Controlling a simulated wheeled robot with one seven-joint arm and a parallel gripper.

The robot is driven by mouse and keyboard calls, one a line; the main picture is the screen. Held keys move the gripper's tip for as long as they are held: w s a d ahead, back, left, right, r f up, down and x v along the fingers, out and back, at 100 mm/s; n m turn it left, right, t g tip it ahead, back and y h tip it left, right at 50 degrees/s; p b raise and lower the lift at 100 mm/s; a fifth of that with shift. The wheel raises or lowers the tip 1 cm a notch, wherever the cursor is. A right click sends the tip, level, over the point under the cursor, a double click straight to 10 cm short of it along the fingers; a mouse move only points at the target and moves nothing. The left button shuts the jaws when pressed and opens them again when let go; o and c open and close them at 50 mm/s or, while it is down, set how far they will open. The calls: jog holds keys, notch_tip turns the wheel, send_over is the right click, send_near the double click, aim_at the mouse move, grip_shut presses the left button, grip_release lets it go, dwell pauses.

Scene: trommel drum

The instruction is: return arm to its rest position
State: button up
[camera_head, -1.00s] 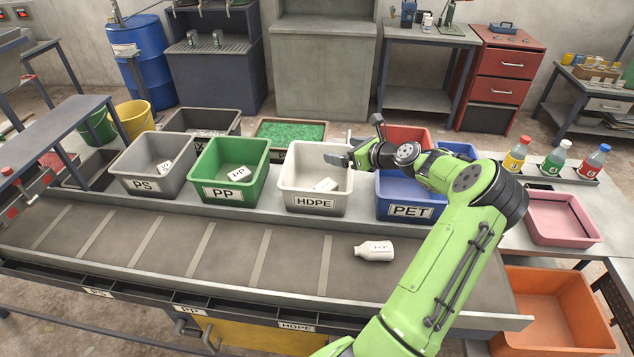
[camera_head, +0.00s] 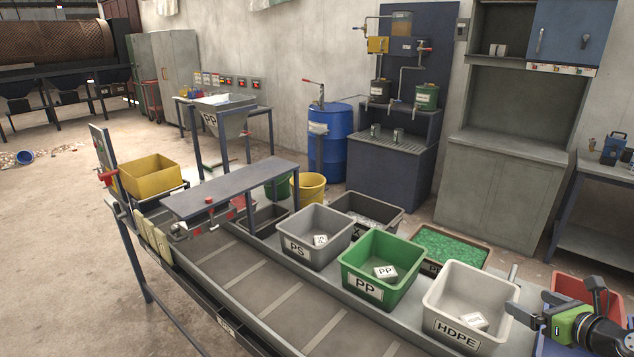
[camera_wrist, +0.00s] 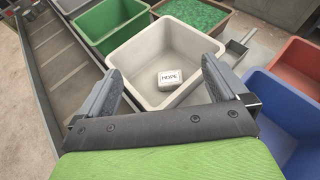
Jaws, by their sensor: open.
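My gripper (camera_head: 524,317) shows at the lower right of the head view, beside the right rim of the white HDPE bin (camera_head: 450,326). The wrist view shows its two fingers (camera_wrist: 160,85) spread apart with nothing between them. They are above the near side of the HDPE bin (camera_wrist: 128,50). A white block marked HDPE (camera_wrist: 170,78) lies on that bin's floor; it also shows in the head view (camera_head: 474,321). Most of my arm is out of the head view.
The green PP bin (camera_head: 350,285) and grey PS bin (camera_head: 300,252) stand left of the HDPE bin. A blue bin (camera_wrist: 275,110) and a red bin (camera_wrist: 300,65) lie to its right. The conveyor (camera_head: 262,282) runs along the bins. A raised grey shelf (camera_head: 230,188) stands over its far end.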

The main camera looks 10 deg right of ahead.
jog(key=w+a+r+n+g, duration=0.1)
jog(key=a+n+g, duration=0.2)
jog(key=a+n, duration=0.45)
jog(key=w+a+r+n+g+y, duration=0.15)
jog(key=a+n, duration=0.35)
jog(key=a, duration=0.6)
jog(key=w+a+r+n+g+h, duration=0.1)
jog(key=a+n+g, duration=0.4)
jog(key=a, duration=0.4)
jog(key=s+a+r+n+t, duration=0.1)
jog(key=s+a+r+n, duration=0.1)
jog(key=s+a+n, duration=0.4)
jog(key=s+a+r+n, duration=0.2)
jog(key=s+a+n, duration=0.5)
jog(key=s+n, duration=0.5)
jog(key=shift+s+a+r+t, duration=0.2)
jog(key=shift+s+r+t, duration=0.2)
jog(key=shift+s, duration=0.55)
